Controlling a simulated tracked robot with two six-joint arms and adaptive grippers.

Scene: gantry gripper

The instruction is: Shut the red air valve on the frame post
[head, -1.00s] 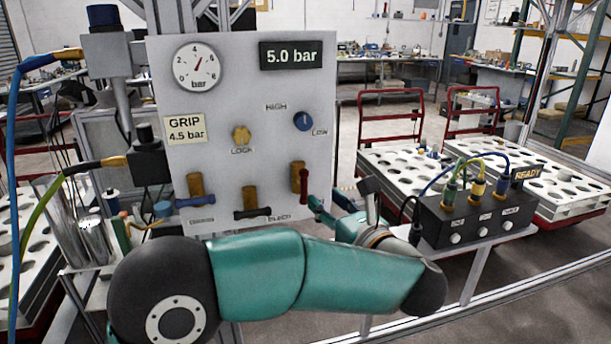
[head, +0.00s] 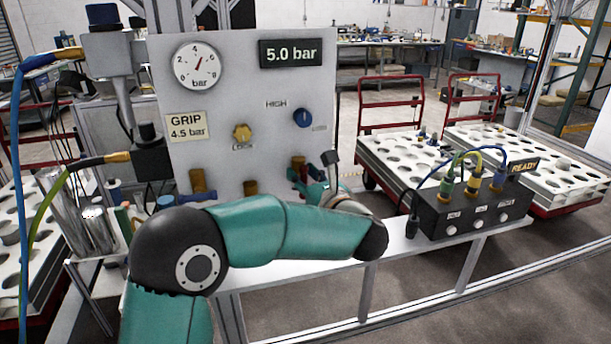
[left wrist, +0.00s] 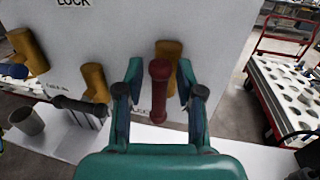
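The red valve handle (left wrist: 159,95) is on a brass valve body (left wrist: 168,52) at the lower right of the grey panel. In the head view the handle (head: 303,172) shows only in part, behind my left gripper (head: 312,180). In the left wrist view my left gripper (left wrist: 159,88) has one finger on each side of the red handle. The fingers are apart, with gaps between them and the handle. My right gripper is in neither current view.
A black-handled valve (left wrist: 93,82) stands close left of the red one, with another brass valve (left wrist: 28,50) further left. The panel (head: 225,110) bears a gauge, a yellow lock knob (head: 242,133) and a blue knob (head: 303,118). A black connector box (head: 470,210) stands at right.

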